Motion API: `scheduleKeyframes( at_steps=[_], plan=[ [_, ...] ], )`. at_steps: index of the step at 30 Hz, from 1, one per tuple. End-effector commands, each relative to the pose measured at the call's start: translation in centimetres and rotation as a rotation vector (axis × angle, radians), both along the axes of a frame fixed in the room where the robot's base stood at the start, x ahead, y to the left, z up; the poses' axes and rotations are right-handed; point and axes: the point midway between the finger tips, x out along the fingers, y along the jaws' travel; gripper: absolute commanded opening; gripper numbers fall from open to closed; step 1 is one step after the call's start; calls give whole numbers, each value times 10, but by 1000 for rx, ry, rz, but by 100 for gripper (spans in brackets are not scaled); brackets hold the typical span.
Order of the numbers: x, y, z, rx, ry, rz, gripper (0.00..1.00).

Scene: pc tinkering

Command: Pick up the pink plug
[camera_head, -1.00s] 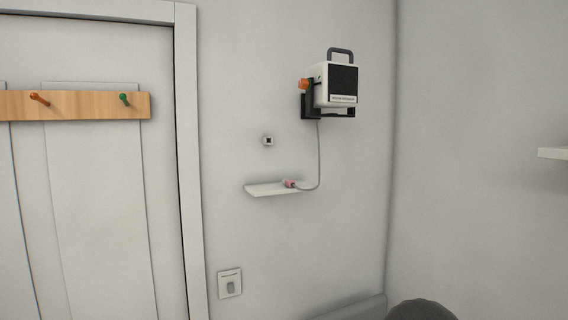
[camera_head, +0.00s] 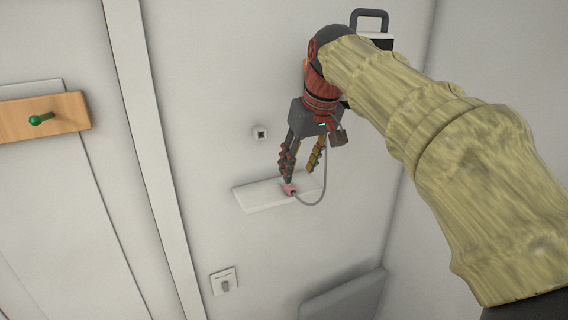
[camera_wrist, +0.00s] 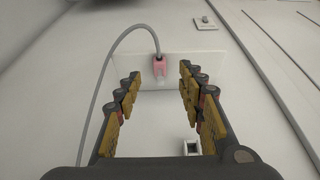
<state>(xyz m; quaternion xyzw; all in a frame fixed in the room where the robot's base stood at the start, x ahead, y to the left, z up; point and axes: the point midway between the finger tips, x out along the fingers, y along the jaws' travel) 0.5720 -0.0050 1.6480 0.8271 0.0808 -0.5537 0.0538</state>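The pink plug (camera_head: 288,189) lies on a small white wall shelf (camera_head: 255,196), with a grey cable running from it. In the wrist view the plug (camera_wrist: 159,68) sits just beyond my fingertips, roughly between their lines, with its cable rising behind it to the left. My gripper (camera_head: 302,178) is open, its two fingers pointing down at the shelf. In the wrist view the gripper (camera_wrist: 160,78) is empty, with a wide gap between the fingers. In the head view the left fingertip is close to the plug; I cannot tell whether they touch.
A wall socket (camera_head: 261,134) is above the shelf; it also shows in the wrist view (camera_wrist: 192,147). A switch plate (camera_head: 223,281) is below. The boxy device (camera_head: 372,40) is mostly hidden behind my arm. A wooden peg rail (camera_head: 62,115) hangs at left.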

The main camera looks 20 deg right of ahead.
Motion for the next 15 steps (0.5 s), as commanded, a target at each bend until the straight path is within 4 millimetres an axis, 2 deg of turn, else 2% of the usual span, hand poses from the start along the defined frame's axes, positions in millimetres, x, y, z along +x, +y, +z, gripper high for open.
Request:
scheduleKeyframes(
  at_steps=[2, 15],
  plan=[
    [3, 0, 1, 0, 2, 2, 39],
    [22, 3, -45, 0, 5, 3, 39]
  ],
)
